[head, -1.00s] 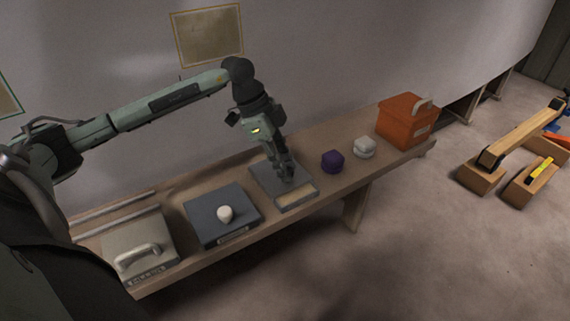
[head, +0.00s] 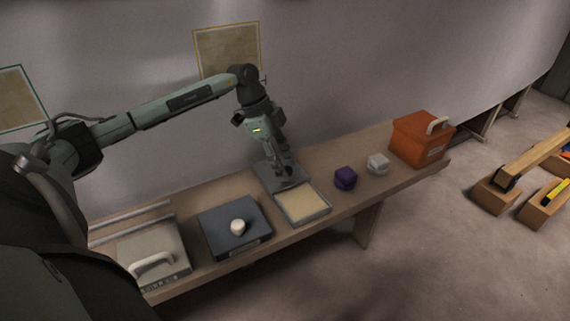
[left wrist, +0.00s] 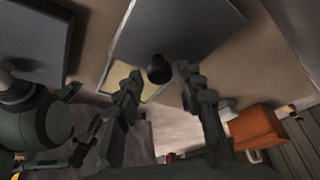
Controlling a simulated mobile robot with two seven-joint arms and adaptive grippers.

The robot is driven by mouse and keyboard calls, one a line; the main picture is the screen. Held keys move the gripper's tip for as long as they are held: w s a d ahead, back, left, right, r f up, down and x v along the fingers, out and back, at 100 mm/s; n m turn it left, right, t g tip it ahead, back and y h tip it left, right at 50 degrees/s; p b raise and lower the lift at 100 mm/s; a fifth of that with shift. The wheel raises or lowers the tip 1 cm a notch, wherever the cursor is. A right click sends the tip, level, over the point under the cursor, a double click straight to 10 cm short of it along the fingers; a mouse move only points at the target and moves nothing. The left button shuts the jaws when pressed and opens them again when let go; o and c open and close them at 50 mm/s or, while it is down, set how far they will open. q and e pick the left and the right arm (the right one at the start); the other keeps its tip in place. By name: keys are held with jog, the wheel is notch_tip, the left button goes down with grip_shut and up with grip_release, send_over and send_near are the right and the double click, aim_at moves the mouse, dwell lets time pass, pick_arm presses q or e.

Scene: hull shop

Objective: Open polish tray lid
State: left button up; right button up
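The polish tray (head: 328,210) is a shallow grey tray with a cream-coloured inside, on the bench in the head view. Its flat grey lid (head: 268,178) sits shifted back towards the wall, so much of the inside shows. The left wrist view shows the lid (left wrist: 180,25), with a dark round knob (left wrist: 158,69), and part of the cream inside (left wrist: 122,74). My left gripper (head: 284,171) is low over the lid. In the left wrist view its fingers (left wrist: 159,74) stand apart on either side of the knob, with visible gaps.
Left of the tray are a dark grey box (head: 215,218) with a white knob and a beige box (head: 172,245) with a handle. Right are a purple block (head: 345,178), a pale block (head: 378,164) and an orange box (head: 420,148). The wall is close behind the bench.

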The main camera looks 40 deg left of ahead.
pick_arm(q)
jog(key=shift+r, duration=0.1)
jog(key=v, duration=1.1)
jog(key=shift+s+a+r, duration=0.15)
jog(key=shift+a+r, duration=0.1)
jog(key=shift+r, duration=0.1)
